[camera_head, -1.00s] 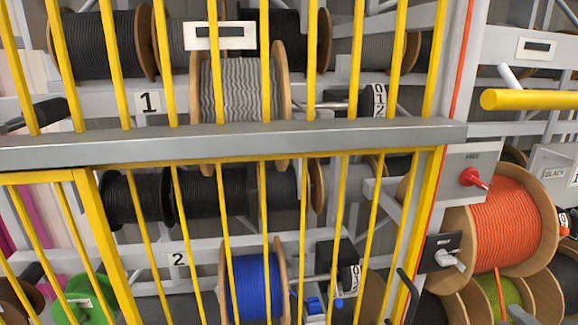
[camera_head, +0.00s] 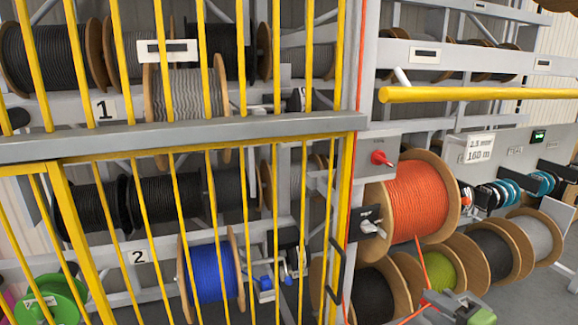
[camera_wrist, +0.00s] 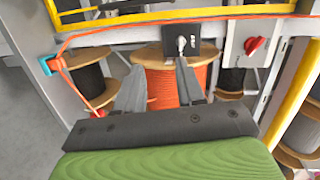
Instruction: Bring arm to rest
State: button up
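My gripper (camera_wrist: 160,68) shows in the wrist view with its two grey fingers spread apart and nothing clearly held between them. Behind the fingers is the orange cable reel (camera_wrist: 172,84), with wooden flanges. In the head view the same orange reel (camera_head: 418,195) hangs right of the yellow gate. Its loose orange cable runs down from it. A green-and-grey piece at the lower right of the head view looks like part of my gripper end, close to this cable. Whether they touch is unclear. The rest of my arm is hidden.
A yellow-barred gate (camera_head: 170,140) covers the left racks. A yellow rail (camera_head: 480,95) juts across the upper right. A red switch (camera_head: 381,158) and a black latch plate (camera_head: 365,222) sit beside the orange reel.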

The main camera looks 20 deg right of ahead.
jog(key=a+f+n+g, duration=0.1)
jog(key=a+n+g, duration=0.95)
jog(key=a, duration=1.15)
jog(key=s+a+r+n+h, duration=0.1)
jog(key=s+a+r+n, duration=0.1)
jog(key=s, duration=0.5)
jog(key=s+a+r+n+h, duration=0.1)
jog(key=s+a+r+n, duration=0.1)
jog(key=s+a, duration=0.2)
jog(key=s, duration=0.2)
jog(key=shift+s+r+n+h, duration=0.15)
jog(key=shift+s+n+h, duration=0.2)
jog(key=shift+h, duration=0.05)
jog(key=shift+b, duration=0.3)
